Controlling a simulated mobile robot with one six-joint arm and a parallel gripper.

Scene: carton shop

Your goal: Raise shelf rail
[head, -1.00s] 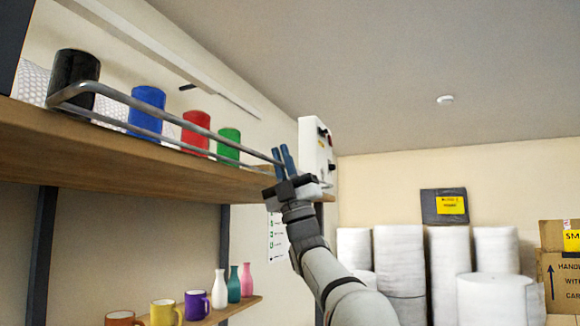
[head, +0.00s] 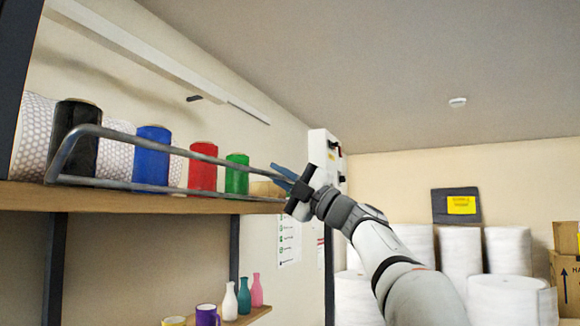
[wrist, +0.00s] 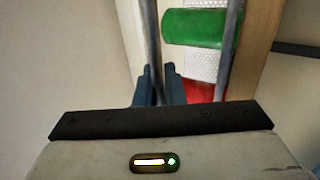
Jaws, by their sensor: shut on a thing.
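The shelf rail (head: 112,134) is a grey metal guard of two long bars along the front of the upper wooden shelf (head: 130,206). Its top bar stands clearly above the lower bar, and its left end slants up from the shelf edge. My gripper (head: 283,178) is at the rail's right end, its blue fingers shut on the upper bar. In the wrist view the fingers (wrist: 158,88) close around one bar (wrist: 152,40), with the second bar (wrist: 231,45) apart to the right. The exact contact is partly hidden by the gripper body.
Black (head: 77,115), blue (head: 151,155), red (head: 203,168) and green (head: 237,174) cylinders stand behind the rail. A white wall box (head: 323,155) is close behind my gripper. Bottles and mugs stand on a lower shelf (head: 247,316). White rolls (head: 508,250) and cartons stand at right.

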